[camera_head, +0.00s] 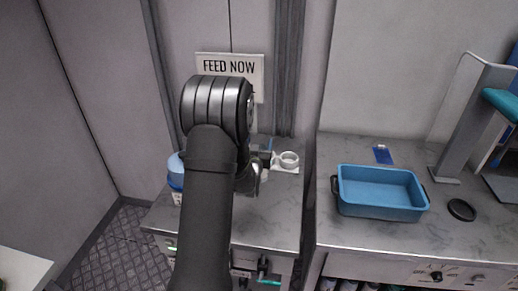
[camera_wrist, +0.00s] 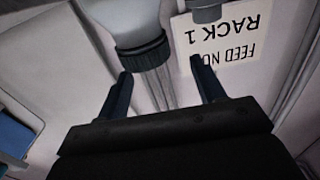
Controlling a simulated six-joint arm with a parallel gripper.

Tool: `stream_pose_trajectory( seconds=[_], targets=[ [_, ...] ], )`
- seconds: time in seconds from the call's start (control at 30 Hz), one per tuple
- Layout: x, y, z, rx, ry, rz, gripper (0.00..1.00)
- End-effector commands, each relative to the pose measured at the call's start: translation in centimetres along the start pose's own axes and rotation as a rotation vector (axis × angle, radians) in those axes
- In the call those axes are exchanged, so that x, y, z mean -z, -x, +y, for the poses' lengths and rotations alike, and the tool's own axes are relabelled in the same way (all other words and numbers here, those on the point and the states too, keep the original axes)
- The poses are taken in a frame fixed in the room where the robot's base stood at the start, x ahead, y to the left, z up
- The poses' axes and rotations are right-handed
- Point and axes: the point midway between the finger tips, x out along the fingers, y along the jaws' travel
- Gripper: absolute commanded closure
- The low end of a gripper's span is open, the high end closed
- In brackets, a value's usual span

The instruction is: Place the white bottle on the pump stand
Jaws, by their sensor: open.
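A white bottle (camera_wrist: 125,14) with a dark grey ribbed cap (camera_wrist: 146,50) is at the top of the wrist view, which shows the scene upside down. My gripper (camera_wrist: 160,68) is open, with the cap just beyond and between the fingertips, nearer the left one. I cannot tell whether they touch. In the head view my arm hides most of the gripper and the bottle. A white ring-shaped holder (camera_head: 288,159), which looks like the pump stand, is on the left counter, right of my arm; its ring looks empty.
A blue-and-white container (camera_head: 176,172) stands left of my arm. The FEED NOW sign (camera_head: 229,67) is on the wall behind. A blue tray (camera_head: 381,209), a black disc (camera_head: 461,209) and a grey stand (camera_head: 468,120) occupy the right counter. A gap separates the counters.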

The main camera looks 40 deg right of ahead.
Motion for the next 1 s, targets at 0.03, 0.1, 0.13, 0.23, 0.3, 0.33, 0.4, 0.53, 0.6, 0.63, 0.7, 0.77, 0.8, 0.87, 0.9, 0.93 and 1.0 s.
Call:
stream_pose_trajectory(
  seconds=[0.03,0.1,0.13,0.23,0.3,0.33,0.4,0.53,0.6,0.63,0.7,0.77,0.8,0.87,0.9,0.93,1.0],
  targets=[
    [0.9,0.0,0.0,0.000,0.000,0.002,0.37],
    [2.0,0.0,0.0,0.000,0.000,0.002,0.37],
    [2.3,0.0,0.0,0.000,0.000,0.001,0.37],
    [3.3,0.0,0.0,0.000,0.000,0.001,0.37],
    [3.8,0.0,0.0,0.000,0.000,0.000,0.37],
    [3.9,0.0,0.0,0.000,0.000,0.000,0.37],
    [4.1,0.0,0.0,0.000,0.000,0.000,0.37],
    [4.2,0.0,0.0,0.000,0.000,-0.001,0.37],
    [4.2,0.0,0.0,0.000,0.000,-0.001,0.37],
    [4.2,0.0,0.0,0.000,0.000,-0.001,0.37],
    [4.1,0.0,0.0,0.000,0.000,-0.001,0.37],
    [4.0,0.0,0.0,0.000,0.000,-0.002,0.37],
    [3.9,0.0,0.0,0.000,0.000,-0.002,0.37],
    [3.5,0.0,0.0,0.000,0.000,-0.004,0.37],
    [3.1,0.0,0.0,0.000,0.000,-0.005,0.37],
    [2.8,0.0,0.0,0.000,0.000,-0.005,0.37],
    [1.9,0.0,0.0,0.000,0.000,-0.005,0.37]
  ],
)
